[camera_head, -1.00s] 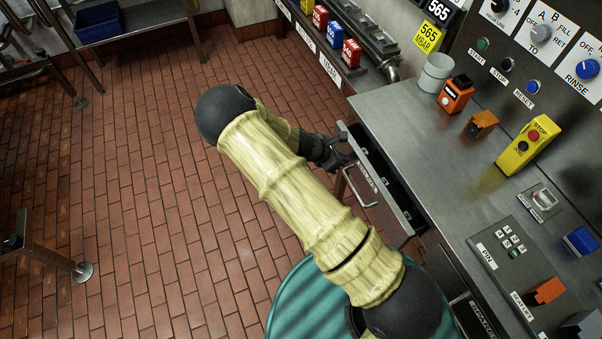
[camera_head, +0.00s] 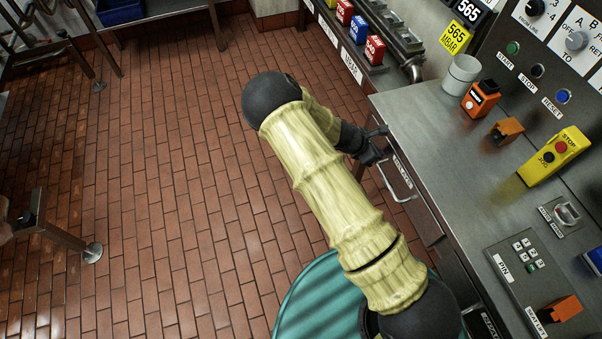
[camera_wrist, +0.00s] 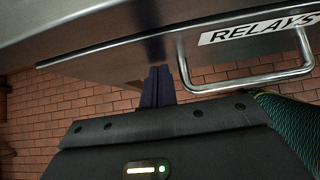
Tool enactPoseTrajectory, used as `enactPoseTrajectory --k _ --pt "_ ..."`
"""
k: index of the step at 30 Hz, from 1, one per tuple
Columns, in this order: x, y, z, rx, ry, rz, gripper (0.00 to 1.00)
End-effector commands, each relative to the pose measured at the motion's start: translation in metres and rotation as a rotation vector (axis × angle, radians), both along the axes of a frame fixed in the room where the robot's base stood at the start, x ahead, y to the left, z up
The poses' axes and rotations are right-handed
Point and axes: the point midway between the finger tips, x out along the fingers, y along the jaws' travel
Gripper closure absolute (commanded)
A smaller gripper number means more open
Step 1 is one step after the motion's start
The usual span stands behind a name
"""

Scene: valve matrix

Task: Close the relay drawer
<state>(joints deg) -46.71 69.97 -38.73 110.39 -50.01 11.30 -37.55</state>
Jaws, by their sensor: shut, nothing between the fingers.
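The relay drawer (camera_head: 421,208) is in the front of the steel counter. Its front sits close under the counter's edge and its inside no longer shows in the head view. In the wrist view its grey front carries a RELAYS label (camera_wrist: 252,31) and a bar handle (camera_wrist: 250,84). My gripper (camera_head: 378,142) is at the drawer front's far end, beside the handle. In the wrist view my gripper's fingers (camera_wrist: 157,82) are together, empty, pointing at the drawer front just left of the handle. Whether they touch the front I cannot tell.
The counter (camera_head: 440,135) holds a white cup (camera_head: 461,75), orange devices and a yellow stop box (camera_head: 555,157). A teal round thing (camera_head: 325,300) is below my arm. The brick floor (camera_head: 190,200) to the left is mostly open.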

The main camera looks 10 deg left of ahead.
Motion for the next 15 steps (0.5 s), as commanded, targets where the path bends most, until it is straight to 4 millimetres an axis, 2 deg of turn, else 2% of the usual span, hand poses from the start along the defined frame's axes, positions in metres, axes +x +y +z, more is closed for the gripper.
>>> enactPoseTrajectory --k 1,5,8,14,15 --pt "0.003 -0.007 0.004 -0.011 -0.007 -0.008 1.00" --pt "0.002 -0.004 0.004 -0.011 -0.007 -0.009 1.00" --pt "-0.001 0.005 0.005 -0.009 -0.007 -0.008 1.00" --pt "-0.014 0.038 0.005 -0.004 -0.005 -0.004 1.00" --pt "-0.015 0.042 0.010 -0.001 -0.007 -0.005 1.00"
